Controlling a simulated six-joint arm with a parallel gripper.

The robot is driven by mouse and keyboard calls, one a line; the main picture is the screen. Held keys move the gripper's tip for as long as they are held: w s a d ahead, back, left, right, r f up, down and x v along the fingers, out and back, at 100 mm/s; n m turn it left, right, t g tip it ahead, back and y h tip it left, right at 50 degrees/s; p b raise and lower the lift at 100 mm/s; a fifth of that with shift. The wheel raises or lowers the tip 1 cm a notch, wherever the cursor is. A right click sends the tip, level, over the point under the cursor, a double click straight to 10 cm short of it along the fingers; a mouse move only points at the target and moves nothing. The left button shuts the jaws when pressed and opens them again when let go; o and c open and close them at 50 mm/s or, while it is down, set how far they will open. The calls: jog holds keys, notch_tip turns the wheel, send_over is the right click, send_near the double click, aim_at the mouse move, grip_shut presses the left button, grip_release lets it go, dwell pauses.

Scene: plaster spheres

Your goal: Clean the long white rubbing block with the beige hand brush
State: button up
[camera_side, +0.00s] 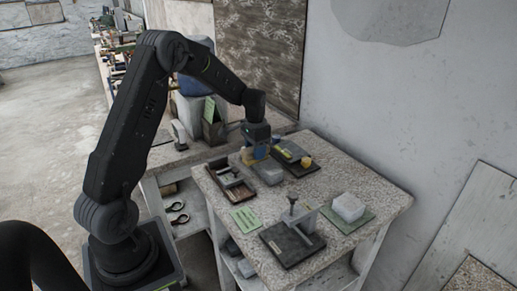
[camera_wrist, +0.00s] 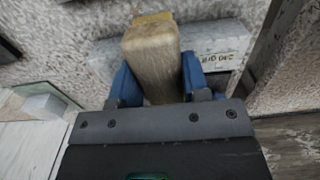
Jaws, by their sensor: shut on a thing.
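My gripper (camera_side: 256,143) is shut on the beige hand brush (camera_side: 248,156). In the wrist view, the blue fingers of my gripper (camera_wrist: 158,72) clasp the sides of the brush's beige body (camera_wrist: 152,48), with a yellowish strip at its far end. The long whitish-grey rubbing block (camera_side: 269,173) lies on the table beneath and beside the brush. In the wrist view the block (camera_wrist: 215,40) runs crosswise behind the brush, with dark marks on its face. The brush hides its middle, and I cannot tell whether brush and block touch.
A brown tray (camera_side: 215,176) with items stands left of the block. A dark board (camera_side: 283,147) with a yellow piece is behind it. A white block (camera_side: 348,207) on a green mat and a dark plate with a clamp-like stand (camera_side: 300,228) are in front. A green sheet (camera_side: 244,218) lies front left.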

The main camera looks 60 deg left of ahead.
jog(key=shift+w, duration=2.2)
jog(key=shift+s+r, duration=0.75)
jog(key=shift+s, duration=0.35)
jog(key=shift+f, duration=0.8)
